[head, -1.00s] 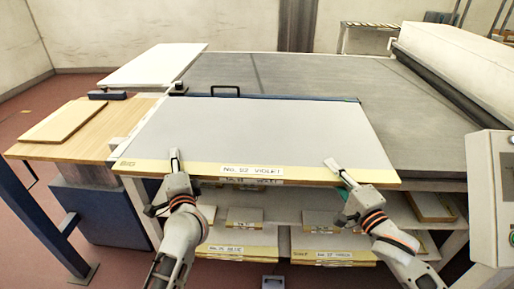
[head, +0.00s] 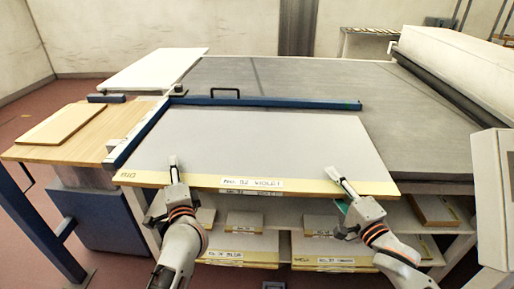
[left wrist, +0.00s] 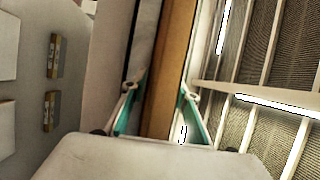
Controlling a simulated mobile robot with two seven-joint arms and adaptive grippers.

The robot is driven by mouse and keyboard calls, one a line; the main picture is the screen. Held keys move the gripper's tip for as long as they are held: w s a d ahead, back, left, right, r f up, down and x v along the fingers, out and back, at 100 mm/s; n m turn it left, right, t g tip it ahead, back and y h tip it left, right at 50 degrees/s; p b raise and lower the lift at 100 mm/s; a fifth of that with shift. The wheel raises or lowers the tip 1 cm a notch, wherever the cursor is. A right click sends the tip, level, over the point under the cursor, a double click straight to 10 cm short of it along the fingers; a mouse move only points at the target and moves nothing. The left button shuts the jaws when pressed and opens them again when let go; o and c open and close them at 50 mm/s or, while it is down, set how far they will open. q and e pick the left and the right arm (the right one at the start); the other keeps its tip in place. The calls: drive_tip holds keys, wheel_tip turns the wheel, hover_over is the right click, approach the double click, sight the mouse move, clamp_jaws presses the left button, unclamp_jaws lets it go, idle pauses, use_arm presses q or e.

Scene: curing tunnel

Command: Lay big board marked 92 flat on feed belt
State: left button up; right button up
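The big board (head: 260,140) is a wide grey panel with a yellow front strip and a label that seems to read No. 92 VIOLET. It lies about level over the front of the grey feed belt (head: 300,75), its front edge overhanging. Whether its underside touches the belt is hidden. My left gripper (head: 174,168) is closed on its front edge at the left; the left wrist view shows teal fingers (left wrist: 160,105) on both sides of the brown edge. My right gripper (head: 338,178) is at the front edge at the right and appears closed on it.
A blue bar (head: 270,102) with a black handle (head: 226,92) crosses behind the board, and a blue rail (head: 135,138) runs along its left. A wooden side table (head: 75,140) stands left. Labelled boards (head: 240,250) lie on shelves below. A control box (head: 492,195) stands right.

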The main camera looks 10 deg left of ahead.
drive_tip(key=shift+f, duration=0.1)
drive_tip(key=shift+s+d, duration=0.1)
drive_tip(key=shift+s, duration=0.15)
use_arm(q)
drive_tip(key=v, duration=1.2)
use_arm(e)
drive_tip(key=v, duration=1.1)
drive_tip(key=shift+s+d, duration=0.15)
drive_tip(key=shift+s, duration=0.1)
use_arm(q)
drive_tip(key=o, duration=0.5)
drive_tip(key=shift+f+b, duration=0.3)
drive_tip(key=shift+b, duration=0.25)
use_arm(e)
drive_tip(key=shift+f, duration=0.85)
